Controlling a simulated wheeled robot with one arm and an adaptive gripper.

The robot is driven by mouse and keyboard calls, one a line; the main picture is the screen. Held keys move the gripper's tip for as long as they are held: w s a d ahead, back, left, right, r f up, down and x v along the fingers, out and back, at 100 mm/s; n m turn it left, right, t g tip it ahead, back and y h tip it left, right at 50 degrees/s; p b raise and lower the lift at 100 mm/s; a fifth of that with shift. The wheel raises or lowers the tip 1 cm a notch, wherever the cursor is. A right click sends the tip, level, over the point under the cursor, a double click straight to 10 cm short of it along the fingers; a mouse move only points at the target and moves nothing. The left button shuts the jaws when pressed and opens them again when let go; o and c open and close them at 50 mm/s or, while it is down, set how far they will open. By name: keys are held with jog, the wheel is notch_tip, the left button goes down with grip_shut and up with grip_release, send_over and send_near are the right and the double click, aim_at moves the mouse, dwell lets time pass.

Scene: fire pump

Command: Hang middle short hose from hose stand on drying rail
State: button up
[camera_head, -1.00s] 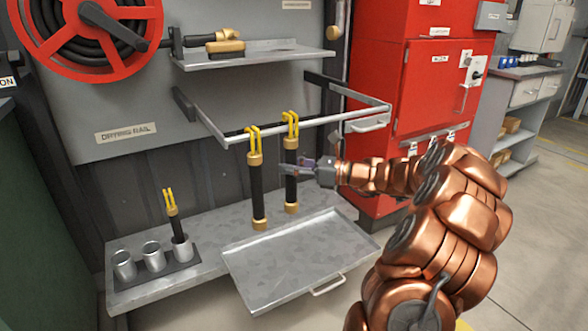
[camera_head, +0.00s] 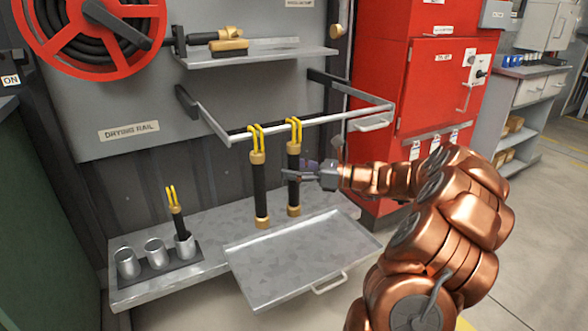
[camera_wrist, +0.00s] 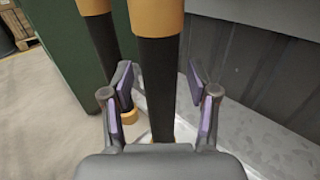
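Two short black hoses with brass ends hang upright by yellow loops from the drying rail (camera_head: 345,117): a left one (camera_head: 259,190) and a right one (camera_head: 293,194). My gripper (camera_head: 300,173) is at the right hose, around its middle. In the wrist view my gripper (camera_wrist: 163,108) has its fingers spread, with the near hose (camera_wrist: 158,85) between them and gaps on both sides. The other hose (camera_wrist: 103,42) is beyond the left finger. A third short hose (camera_head: 178,222) stands in the right cup of the hose stand (camera_head: 158,268); the other two cups are empty.
A metal tray (camera_head: 300,265) with a handle lies below the rail on the bench (camera_head: 135,293). A shelf (camera_head: 262,57) with a brass nozzle (camera_head: 229,45) is above the rail. A red cabinet (camera_head: 430,85) stands close to the right of the rail.

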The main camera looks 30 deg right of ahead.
jog(key=v, duration=1.2)
jog(key=a+r+n+g+y+p, duration=0.2)
jog(key=a+r+n+g+p, duration=0.5)
jog(key=a, duration=0.8)
jog(key=s+a+r+n+g+h+p, duration=0.1)
jog(key=s+a+r+n+g+p, duration=0.3)
jog(key=a, duration=0.4)
jog(key=s+a+r+n+g+h+p, duration=0.1)
jog(key=s+a+r+n+p, duration=0.15)
jog(key=a+r+p, duration=0.4)
jog(key=s+a+r+n+g+h+p, duration=0.2)
jog(key=s+a+r+n+h+p, duration=0.15)
jog(key=s+p, duration=0.25)
jog(key=s+a+r+n+g+h+p, duration=0.2)
jog(key=s+a+n+p, duration=0.2)
jog(key=s+p, duration=0.2)
jog(key=s+d+r+n+h+p, duration=0.5)
jog(key=s+r+n+h+p, duration=0.1)
jog(key=s+p, duration=0.4)
jog(key=shift+s+r+n, duration=0.15)
jog(key=shift+r+n, duration=0.35)
jog(key=shift+r, duration=0.05)
